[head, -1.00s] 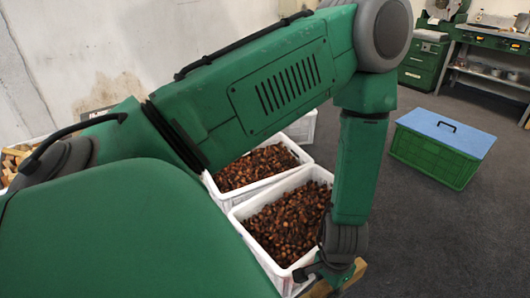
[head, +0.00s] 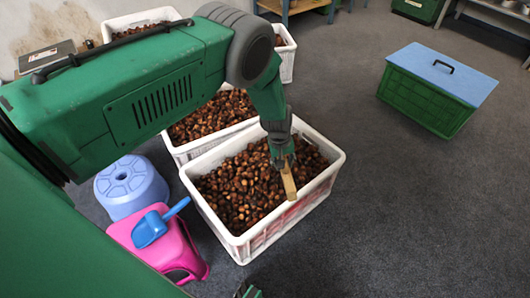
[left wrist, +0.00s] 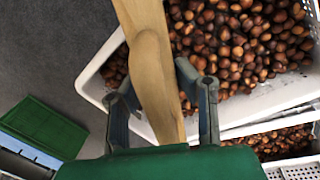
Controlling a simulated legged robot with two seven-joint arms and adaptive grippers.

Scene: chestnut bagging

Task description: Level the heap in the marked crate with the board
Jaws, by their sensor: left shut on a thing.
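A white crate (head: 236,243) heaped with brown chestnuts (head: 236,190) stands in the middle of the head view. Red shows on its near side wall; I cannot tell whether this is a mark. My left gripper (head: 283,163) is over the right part of this crate, shut on a pale wooden board (head: 289,183). The board overlaps the crate's near right rim; contact with chestnuts or rim is unclear. In the left wrist view the board (left wrist: 150,65) runs between both fingers of my left gripper (left wrist: 160,100).
A second chestnut crate (head: 183,151) stands directly behind, with more crates (head: 288,62) beyond. A lilac stool (head: 131,187) and a pink container (head: 165,248) with a blue scoop (head: 149,229) are at left. A green crate with a blue lid (head: 440,82) is right; floor between is clear.

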